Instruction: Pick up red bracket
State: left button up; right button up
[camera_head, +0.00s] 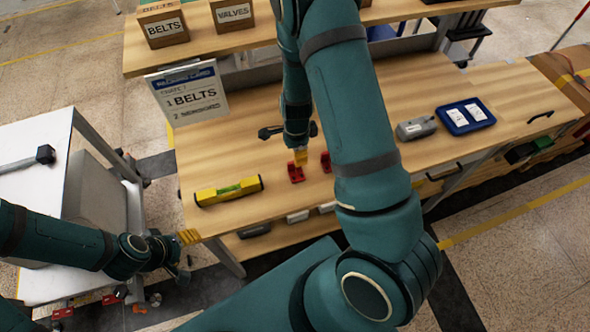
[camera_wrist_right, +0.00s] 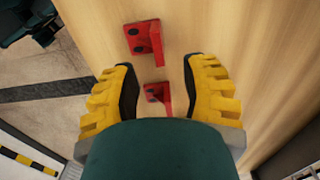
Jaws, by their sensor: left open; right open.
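Two red brackets lie on the wooden workbench (camera_head: 232,150). The left bracket (camera_head: 296,174) is right below my right gripper (camera_head: 300,160), and the other bracket (camera_head: 326,162) is just to its right, partly hidden by my right arm. In the right wrist view my right gripper (camera_wrist_right: 159,72) is open, with yellow fingers spread. One bracket (camera_wrist_right: 157,93) shows between the fingers, partly hidden by the gripper body; another bracket (camera_wrist_right: 144,40) lies beyond the fingertips. Nothing is held. My left gripper (camera_head: 189,237) is open and empty off the bench's front left corner.
A yellow level (camera_head: 228,190) lies left of the brackets. A grey case (camera_head: 416,128) and a blue tray (camera_head: 466,116) are at the right. A packing card (camera_head: 188,92) stands at the back left, below a shelf with boxes (camera_head: 163,24). A white-topped table (camera_head: 35,150) is at the far left.

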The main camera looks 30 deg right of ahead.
aim_at(295, 169)
jog(key=shift+a+f, duration=0.15)
jog(key=shift+f, duration=1.6)
jog(key=shift+a+f, duration=0.15)
jog(key=shift+f, duration=1.6)
grip_shut()
